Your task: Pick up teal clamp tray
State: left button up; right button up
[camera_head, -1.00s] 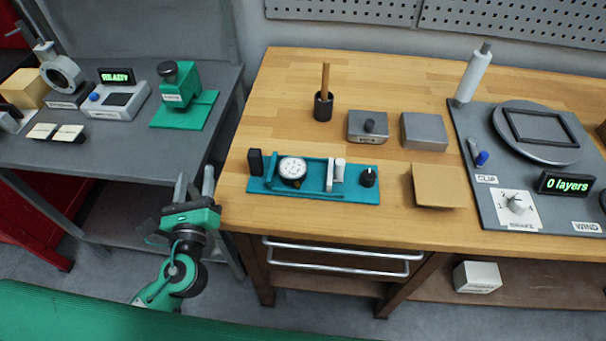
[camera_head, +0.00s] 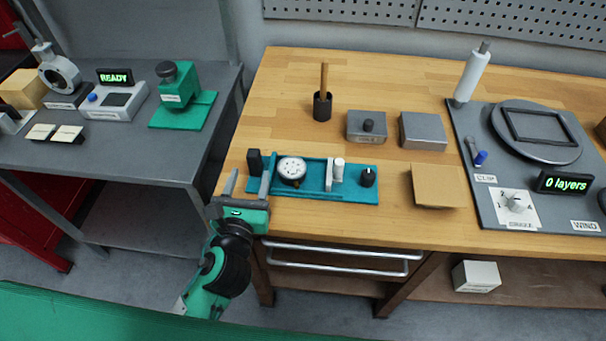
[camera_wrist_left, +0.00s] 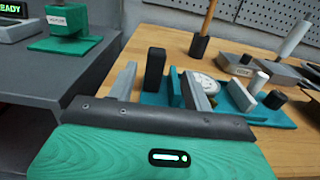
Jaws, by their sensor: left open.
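The teal clamp tray (camera_head: 312,191) lies on the wooden table near its front left edge. It carries a round white dial, a white upright post, a black knob and teal rails, with a black block (camera_head: 254,162) at its left end. My left gripper (camera_head: 249,184) is open, its two grey fingers pointing away at the tray's left end. In the left wrist view the tray (camera_wrist_left: 265,112) shows beyond the fingers, and the black block (camera_wrist_left: 155,69) stands between the fingers in the picture. I cannot tell whether they touch anything. My right gripper is not in view.
A tan square pad (camera_head: 437,186), grey boxes (camera_head: 423,131) and a black cup with a wooden stick (camera_head: 323,105) sit nearby. A dark winding station (camera_head: 500,120) fills the right. The grey bench (camera_head: 160,150) stands left across a gap. The table's back left is clear.

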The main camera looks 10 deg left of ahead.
aim_at(255, 150)
pick_arm(q)
jog(key=w, duration=0.9)
jog(key=shift+a, duration=0.25)
jog(key=shift+c, duration=0.2)
jog(key=shift+r, duration=0.1)
grip_shut()
